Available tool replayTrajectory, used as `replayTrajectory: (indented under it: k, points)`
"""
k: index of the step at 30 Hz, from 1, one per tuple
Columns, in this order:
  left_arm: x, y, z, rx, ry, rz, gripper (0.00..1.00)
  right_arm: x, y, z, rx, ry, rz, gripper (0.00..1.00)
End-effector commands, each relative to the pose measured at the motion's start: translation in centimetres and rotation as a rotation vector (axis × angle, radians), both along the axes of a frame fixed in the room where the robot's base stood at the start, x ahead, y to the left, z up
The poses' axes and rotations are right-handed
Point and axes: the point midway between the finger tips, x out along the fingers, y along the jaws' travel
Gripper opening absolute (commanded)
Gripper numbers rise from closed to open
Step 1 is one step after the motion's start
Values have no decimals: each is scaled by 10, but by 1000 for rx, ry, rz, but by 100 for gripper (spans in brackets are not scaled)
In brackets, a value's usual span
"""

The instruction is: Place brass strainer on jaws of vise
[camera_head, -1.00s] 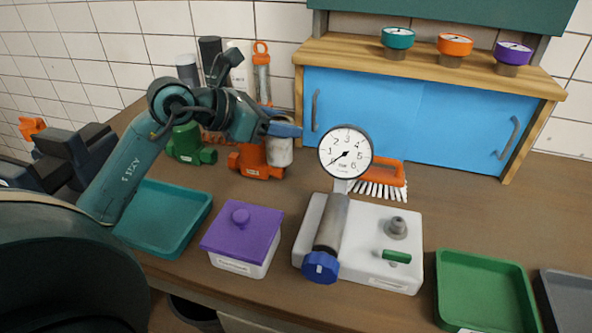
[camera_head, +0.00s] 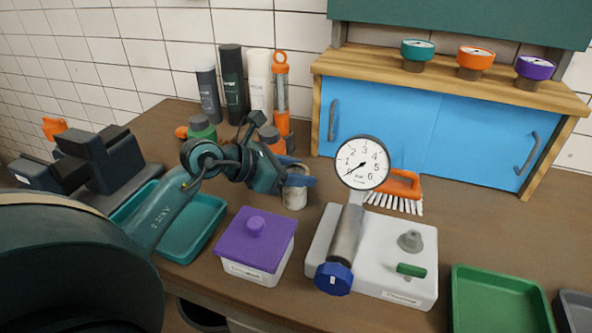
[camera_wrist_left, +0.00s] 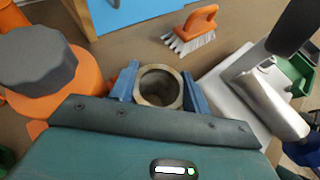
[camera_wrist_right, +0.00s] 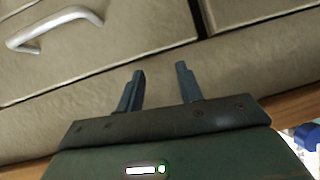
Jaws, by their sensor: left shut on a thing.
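The brass strainer (camera_head: 294,198) is a short, pale, hollow cylinder. My left gripper (camera_head: 298,182) is shut on its upper part, with a blue finger on either side. In the left wrist view the strainer (camera_wrist_left: 158,86) shows its round open mouth between the fingers (camera_wrist_left: 157,88). It looks upright; whether its bottom touches the bench I cannot tell. The dark vise (camera_head: 88,170) stands at the left of the bench, with blocky jaws on top. It is well left of the strainer, beyond my left arm. My right gripper (camera_wrist_right: 160,90) is open and empty, facing drawer fronts.
A teal tray (camera_head: 200,225), a purple-lidded box (camera_head: 252,240) and a white gauge block (camera_head: 400,250) stand in front. Bottles (camera_head: 232,85) stand behind. A brush (camera_head: 398,190) lies right of the gauge.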

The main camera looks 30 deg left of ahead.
Motion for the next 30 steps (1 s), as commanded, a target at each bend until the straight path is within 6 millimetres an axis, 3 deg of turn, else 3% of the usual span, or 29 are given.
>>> replayTrajectory:
  k: [1,2,9,19,23,30]
  points:
    - [0,0,-3,0,0,0,18,0,0,-3,2,0,0,36]
    - [0,0,-2,1,1,0,49,0,0,-1,3,0,-1,36]
    - [0,0,-2,-1,1,0,69,2,1,3,6,-9,0,36]
    - [0,0,5,-1,0,0,69,2,0,10,3,-13,-1,36]
    - [-15,10,8,2,1,2,69,2,0,3,4,-11,-1,36]
    - [-54,33,31,1,3,1,69,2,1,-3,14,-7,-4,36]
